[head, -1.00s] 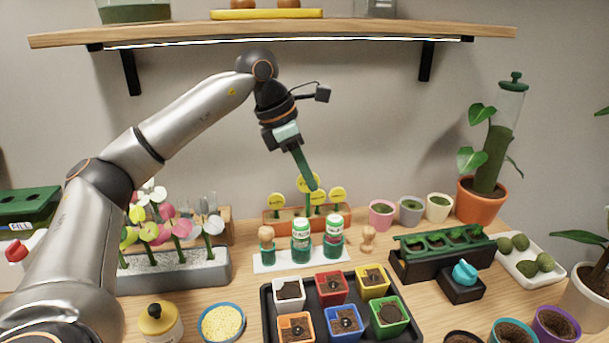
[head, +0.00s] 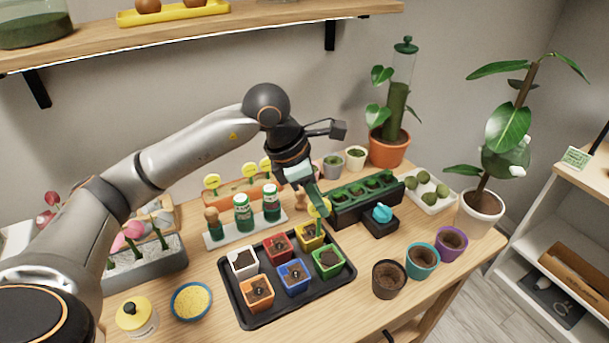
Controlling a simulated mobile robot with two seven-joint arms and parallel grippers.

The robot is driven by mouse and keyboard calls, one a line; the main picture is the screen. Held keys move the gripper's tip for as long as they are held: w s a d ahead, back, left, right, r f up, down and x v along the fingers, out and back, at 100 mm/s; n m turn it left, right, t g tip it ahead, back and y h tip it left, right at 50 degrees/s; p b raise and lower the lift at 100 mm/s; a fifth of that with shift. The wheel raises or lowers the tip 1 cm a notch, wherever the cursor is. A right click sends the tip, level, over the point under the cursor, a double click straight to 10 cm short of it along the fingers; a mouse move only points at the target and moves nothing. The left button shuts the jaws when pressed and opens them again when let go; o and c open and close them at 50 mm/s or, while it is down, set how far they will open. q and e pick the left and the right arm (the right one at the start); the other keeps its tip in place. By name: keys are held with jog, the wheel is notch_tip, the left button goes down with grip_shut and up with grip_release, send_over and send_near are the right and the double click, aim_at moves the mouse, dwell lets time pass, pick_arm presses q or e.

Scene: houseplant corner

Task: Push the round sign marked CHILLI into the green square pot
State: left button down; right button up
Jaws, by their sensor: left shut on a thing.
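My left gripper (head: 313,193) points down over the back right of the black tray (head: 237,306). It is shut on a round yellow sign (head: 325,207) with a green stem. The sign's lettering is too small to read, and the fingers partly cover it. The green square pot (head: 328,262), filled with dark soil, sits at the tray's right end. The stem shows just behind this pot, by the yellow pot (head: 309,236); I cannot tell whether its tip touches anything. My right gripper is not in view.
White (head: 243,262), red (head: 278,247), orange (head: 257,292) and blue (head: 294,275) pots share the tray. An orange rack (head: 236,194) behind holds other yellow signs. A dark planter box (head: 350,212) stands close right of the gripper. Round pots (head: 389,280) stand at right.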

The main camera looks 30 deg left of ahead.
aim_at(319, 235)
pick_arm(q)
jog(key=shift+d+f, duration=0.2)
jog(key=shift+d, duration=0.05)
notch_tip(319, 235, down, 5)
jog(key=b, duration=0.4)
jog(key=shift+f, duration=0.1)
dwell(1.3)
jog(key=shift+f+b, duration=1.8)
jog(key=shift+b, duration=0.1)
jog(key=shift+c, duration=2.3)
grip_release()
